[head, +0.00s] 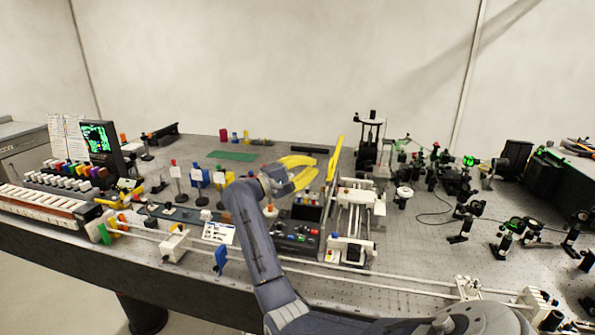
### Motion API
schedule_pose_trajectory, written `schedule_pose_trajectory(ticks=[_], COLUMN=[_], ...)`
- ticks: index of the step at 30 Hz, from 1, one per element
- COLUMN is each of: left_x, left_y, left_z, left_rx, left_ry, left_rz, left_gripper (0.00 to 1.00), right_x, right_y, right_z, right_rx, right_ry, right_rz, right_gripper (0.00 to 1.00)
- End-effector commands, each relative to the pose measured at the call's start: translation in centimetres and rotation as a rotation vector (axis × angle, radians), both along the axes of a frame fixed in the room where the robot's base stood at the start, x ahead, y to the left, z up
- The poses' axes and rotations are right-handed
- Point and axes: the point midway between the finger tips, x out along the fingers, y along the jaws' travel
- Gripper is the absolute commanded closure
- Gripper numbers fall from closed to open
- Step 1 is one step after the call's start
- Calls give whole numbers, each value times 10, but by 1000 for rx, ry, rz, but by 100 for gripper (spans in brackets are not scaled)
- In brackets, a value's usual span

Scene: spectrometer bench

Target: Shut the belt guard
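The belt guard (335,159) looks like a narrow yellow panel. It stands raised, nearly upright, at the back left of a white-framed belt unit (354,215). My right gripper (316,167) has yellow fingers spread apart with nothing between them. It is just left of the yellow panel, its fingertips pointing toward it. A small gap seems to show between fingertips and panel, but I cannot tell the depth. My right arm reaches up from the bottom of the view. My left gripper does not show.
A dark control box with coloured buttons (297,232) sits left of the belt unit. A long white rail (400,287) runs along the front. Optics on posts (470,210) crowd the right. Small labelled stands (197,177) are at left. The back-centre bench around the green mat (232,156) is fairly clear.

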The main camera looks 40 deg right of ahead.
Motion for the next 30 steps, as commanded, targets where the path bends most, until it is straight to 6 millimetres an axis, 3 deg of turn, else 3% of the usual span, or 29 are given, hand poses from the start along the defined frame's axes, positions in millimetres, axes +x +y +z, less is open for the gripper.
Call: schedule_pose_trajectory(ticks=[12, 25, 30], left_x=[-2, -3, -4], left_y=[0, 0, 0], left_z=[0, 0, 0], left_rx=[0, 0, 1], left_ry=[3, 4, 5], left_rz=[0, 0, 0], left_gripper=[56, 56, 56], right_x=[-22, -22, -14], right_y=[-13, -12, -3], right_z=[5, 6, 7], right_rx=[0, 3, 22], right_ry=[0, -3, -34], right_rz=[1, 3, 25], right_gripper=[100, 100, 100])
